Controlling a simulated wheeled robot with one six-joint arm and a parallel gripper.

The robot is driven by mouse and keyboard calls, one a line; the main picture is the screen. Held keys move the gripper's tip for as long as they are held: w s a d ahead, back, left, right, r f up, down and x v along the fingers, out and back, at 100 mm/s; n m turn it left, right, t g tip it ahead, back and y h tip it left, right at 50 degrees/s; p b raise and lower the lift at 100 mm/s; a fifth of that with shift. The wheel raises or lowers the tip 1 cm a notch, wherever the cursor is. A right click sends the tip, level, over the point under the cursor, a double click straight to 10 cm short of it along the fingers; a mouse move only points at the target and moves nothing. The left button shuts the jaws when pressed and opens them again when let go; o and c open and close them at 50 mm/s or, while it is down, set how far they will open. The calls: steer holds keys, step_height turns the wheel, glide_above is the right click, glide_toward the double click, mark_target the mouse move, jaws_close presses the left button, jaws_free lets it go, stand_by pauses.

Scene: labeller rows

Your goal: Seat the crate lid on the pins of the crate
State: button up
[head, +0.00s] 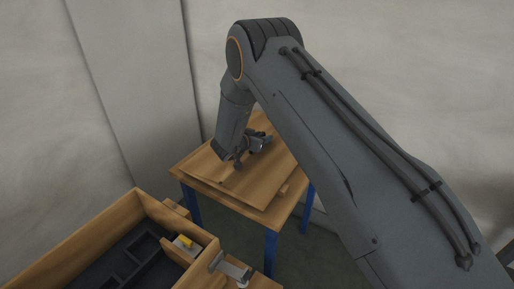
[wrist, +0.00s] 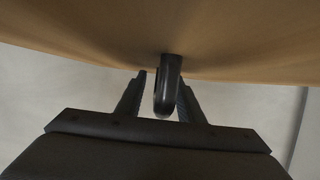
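The crate lid (head: 238,184) is a flat wooden board lying on a small table. In the wrist view the lid (wrist: 230,50) fills the top, with a dark loop handle (wrist: 168,80) standing out from it. My gripper (head: 241,160) is down at the lid in the head view, where the handle is hard to tell from it. In the wrist view my gripper (wrist: 160,92) has its fingers on both sides of the handle. A gap shows at the left finger; contact at the right finger cannot be told. The open wooden crate (head: 78,243) stands lower left; I cannot make out its pins clearly.
The table (head: 262,221) has a wooden top and blue legs. A metal fitting (head: 232,268) sits at the crate's right end. Pale walls stand close behind the table.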

steer(key=shift+c, duration=0.4)
jaws_close()
steer(key=shift+r, duration=0.2)
step_height(320, 180, up, 10)
steer(key=shift+f+b, duration=0.1)
steer(key=shift+b, duration=0.5)
